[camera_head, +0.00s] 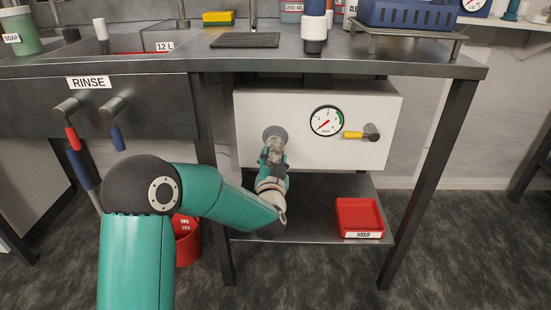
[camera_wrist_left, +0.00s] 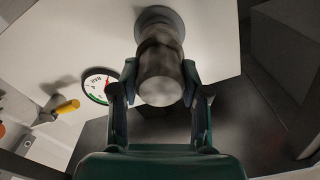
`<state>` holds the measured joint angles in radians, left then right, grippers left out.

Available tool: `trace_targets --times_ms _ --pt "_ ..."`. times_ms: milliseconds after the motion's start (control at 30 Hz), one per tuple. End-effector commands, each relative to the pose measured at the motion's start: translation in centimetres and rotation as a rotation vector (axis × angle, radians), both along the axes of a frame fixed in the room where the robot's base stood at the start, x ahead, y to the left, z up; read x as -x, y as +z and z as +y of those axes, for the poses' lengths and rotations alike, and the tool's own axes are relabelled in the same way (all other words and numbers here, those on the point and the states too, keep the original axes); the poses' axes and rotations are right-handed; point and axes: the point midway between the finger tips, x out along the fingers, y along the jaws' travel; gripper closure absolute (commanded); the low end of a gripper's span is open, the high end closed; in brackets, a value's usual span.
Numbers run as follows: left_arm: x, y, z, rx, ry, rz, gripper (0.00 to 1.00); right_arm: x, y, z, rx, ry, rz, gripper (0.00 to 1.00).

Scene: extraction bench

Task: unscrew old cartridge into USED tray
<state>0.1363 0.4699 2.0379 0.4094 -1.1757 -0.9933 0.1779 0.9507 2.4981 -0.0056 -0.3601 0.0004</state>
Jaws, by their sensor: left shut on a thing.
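The old cartridge (camera_head: 275,147), a dirty grey cylinder, sits at the round port on the front of the white panel (camera_head: 365,97) under the bench. In the left wrist view the cartridge (camera_wrist_left: 161,75) is end-on, its far end at the round collar (camera_wrist_left: 158,19). My left gripper (camera_wrist_left: 160,88) is shut on it, one finger on each side. In the head view the left gripper (camera_head: 273,160) is partly hidden by its own wrist. The red USED tray (camera_head: 358,213) lies empty on the lower shelf, to the right. My right gripper is not in view.
A pressure gauge (camera_head: 326,121) and a yellow-handled valve (camera_head: 361,133) are right of the cartridge. The bench top (camera_head: 330,62) overhangs the panel, and a bench leg (camera_head: 430,180) stands right of the tray. A red bucket (camera_head: 187,245) is at left. The shelf between gripper and tray is clear.

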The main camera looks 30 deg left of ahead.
Motion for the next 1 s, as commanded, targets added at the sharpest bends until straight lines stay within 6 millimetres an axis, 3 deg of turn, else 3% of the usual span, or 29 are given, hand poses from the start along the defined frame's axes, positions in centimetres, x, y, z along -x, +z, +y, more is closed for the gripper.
trace_targets --times_ms 1000 --pt "1.9 -0.5 -1.3 0.002 -0.004 0.022 1.0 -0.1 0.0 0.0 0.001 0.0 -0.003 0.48"
